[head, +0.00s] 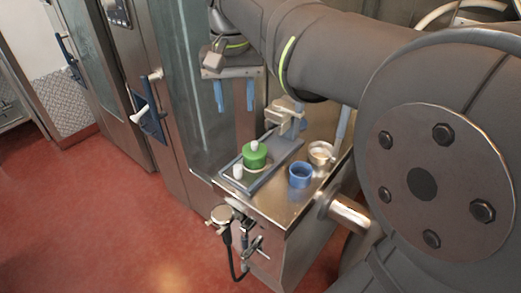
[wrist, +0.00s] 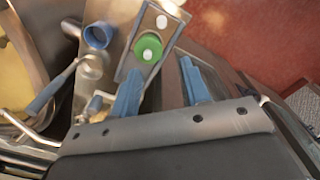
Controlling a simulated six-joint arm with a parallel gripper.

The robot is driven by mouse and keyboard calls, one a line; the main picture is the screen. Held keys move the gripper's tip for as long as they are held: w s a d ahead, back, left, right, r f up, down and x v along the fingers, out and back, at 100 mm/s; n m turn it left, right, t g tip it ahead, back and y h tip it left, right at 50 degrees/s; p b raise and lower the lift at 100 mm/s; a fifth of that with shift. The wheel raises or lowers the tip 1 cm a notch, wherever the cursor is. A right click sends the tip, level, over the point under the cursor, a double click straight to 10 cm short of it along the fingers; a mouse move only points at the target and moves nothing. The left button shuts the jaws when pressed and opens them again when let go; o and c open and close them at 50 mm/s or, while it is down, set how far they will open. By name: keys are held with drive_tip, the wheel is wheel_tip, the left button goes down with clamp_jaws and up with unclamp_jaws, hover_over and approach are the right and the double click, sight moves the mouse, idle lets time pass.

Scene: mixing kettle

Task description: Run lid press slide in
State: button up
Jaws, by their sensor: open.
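The lid press has a grey slide plate (head: 270,175) on the steel counter, with a beige press head (head: 288,117) at its far end. A round green lid (head: 255,156) with a white knob sits on the plate, apart from the press head. A white peg (head: 238,171) stands at the plate's near end. The plate (wrist: 133,61), green lid (wrist: 148,48) and white peg (wrist: 161,21) also show in the wrist view. My gripper (head: 235,108) hangs above and behind the plate, with blue fingers apart and nothing between them. It also shows in the wrist view (wrist: 155,77).
A blue cup (head: 300,175) and a small metal cup (head: 321,153) stand right of the plate. A glass-fronted steel cabinet (head: 200,90) stands left of the counter.

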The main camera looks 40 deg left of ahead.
sight(238, 166)
drive_tip(key=f+m, duration=0.1)
drive_tip(key=f, duration=0.5)
drive_tip(key=s+f+m, duration=0.1)
drive_tip(key=f, duration=0.5)
drive_tip(key=f+m, duration=0.1)
drive_tip(key=f, duration=0.5)
drive_tip(key=shift+s+d+f, duration=0.15)
drive_tip(key=shift+f, duration=0.25)
clamp_jaws()
